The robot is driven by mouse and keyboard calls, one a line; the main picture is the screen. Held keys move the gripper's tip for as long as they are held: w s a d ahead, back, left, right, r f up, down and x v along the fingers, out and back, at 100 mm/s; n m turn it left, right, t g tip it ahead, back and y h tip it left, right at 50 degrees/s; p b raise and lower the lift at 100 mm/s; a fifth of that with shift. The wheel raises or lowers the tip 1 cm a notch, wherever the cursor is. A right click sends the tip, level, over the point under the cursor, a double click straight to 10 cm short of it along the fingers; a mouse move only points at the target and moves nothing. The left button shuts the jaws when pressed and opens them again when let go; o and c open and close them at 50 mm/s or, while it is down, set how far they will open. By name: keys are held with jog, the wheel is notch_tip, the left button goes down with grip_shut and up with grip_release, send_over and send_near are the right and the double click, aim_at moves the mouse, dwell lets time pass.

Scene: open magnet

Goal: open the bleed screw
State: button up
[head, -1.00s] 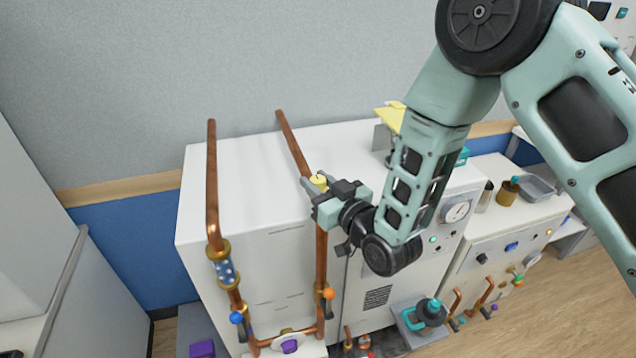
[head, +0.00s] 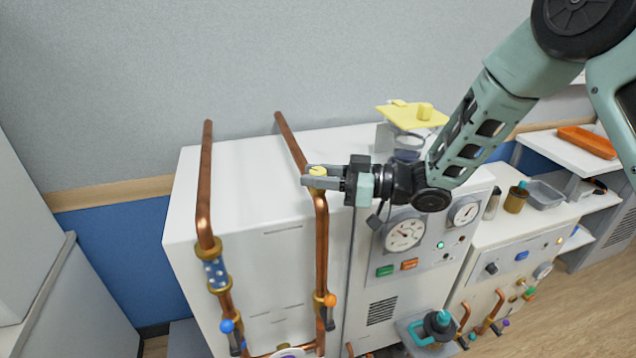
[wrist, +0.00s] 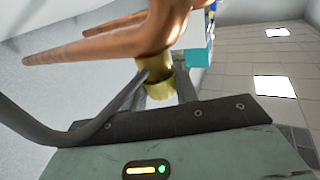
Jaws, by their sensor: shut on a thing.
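The bleed screw (head: 317,171) is a small yellow knob on top of the bend of the right copper pipe (head: 320,230). My gripper (head: 318,179) reaches in from the right, and its fingers are shut on the screw. In the wrist view the screw's brass-yellow body (wrist: 158,82) sits between the fingers, just below the copper pipe (wrist: 110,38). The fingers hide part of the screw, and I cannot tell how far it is turned.
A left copper pipe (head: 205,190) with a blue dotted sight glass (head: 216,274) stands beside it. Blue (head: 227,326) and orange (head: 330,300) valve handles are lower down. Gauges (head: 404,233) are on the white cabinet (head: 275,255). A yellow plate (head: 411,114) is behind my wrist.

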aim_at(318, 170)
jog(key=n+g, duration=0.2)
jog(key=g, duration=0.2)
jog(key=n+g+b, duration=0.1)
jog(key=n+g, duration=0.2)
jog(key=g, duration=0.1)
jog(key=shift+w, duration=0.1)
jog(key=shift+n+g+h+b, duration=0.45)
jog(key=shift+n+g+h, duration=0.65)
jog(key=shift+g, duration=0.8)
jog(key=shift+n+g, duration=0.3)
jog(key=shift+n, duration=0.2)
jog(key=o, duration=1)
jog(key=shift+r, duration=0.1)
notch_tip(318, 170, up, 10)
jog(key=shift+f+b, duration=0.1)
jog(key=shift+b, duration=1.15)
